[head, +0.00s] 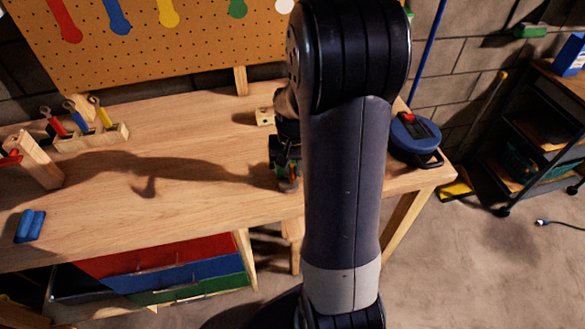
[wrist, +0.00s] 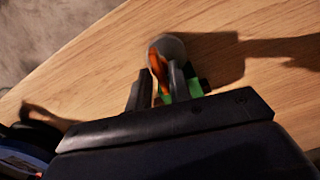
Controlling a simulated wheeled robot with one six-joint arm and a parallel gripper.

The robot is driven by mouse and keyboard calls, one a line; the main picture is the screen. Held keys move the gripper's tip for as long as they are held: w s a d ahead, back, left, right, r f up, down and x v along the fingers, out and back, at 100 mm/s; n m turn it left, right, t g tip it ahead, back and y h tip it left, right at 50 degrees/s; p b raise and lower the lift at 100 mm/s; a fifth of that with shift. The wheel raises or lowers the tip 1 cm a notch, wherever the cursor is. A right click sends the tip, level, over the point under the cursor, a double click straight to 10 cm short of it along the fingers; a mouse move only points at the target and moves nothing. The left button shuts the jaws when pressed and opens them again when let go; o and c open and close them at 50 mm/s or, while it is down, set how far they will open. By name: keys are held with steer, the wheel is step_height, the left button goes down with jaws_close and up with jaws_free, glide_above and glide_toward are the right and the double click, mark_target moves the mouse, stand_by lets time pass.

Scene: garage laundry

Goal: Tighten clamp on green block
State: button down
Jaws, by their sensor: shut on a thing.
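My gripper (wrist: 159,82) reaches down at the bench top, with its two fingers on either side of an orange part of the clamp (wrist: 157,64). A grey rounded part shows just beyond the fingertips. The green block (wrist: 194,88) shows beside the right finger, partly hidden by it. In the head view my gripper (head: 286,160) is dark and partly hidden by my arm, with a little green near it at the bench's front edge. How the clamp sits on the block cannot be made out.
The wooden workbench (head: 200,190) is clear left of my gripper. A tool rack (head: 92,137), a wooden piece (head: 35,162) and a blue object (head: 30,225) lie at the left. A round blue item (head: 410,135) is at the right end. A pegboard (head: 190,50) stands behind.

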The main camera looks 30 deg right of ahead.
mark_target(292, 171)
stand_by(0.3)
steer(key=c, duration=1.5)
jaws_free()
steer(key=shift+c, duration=0.2)
step_height(292, 171, up, 11)
steer(key=shift+b, duration=0.45)
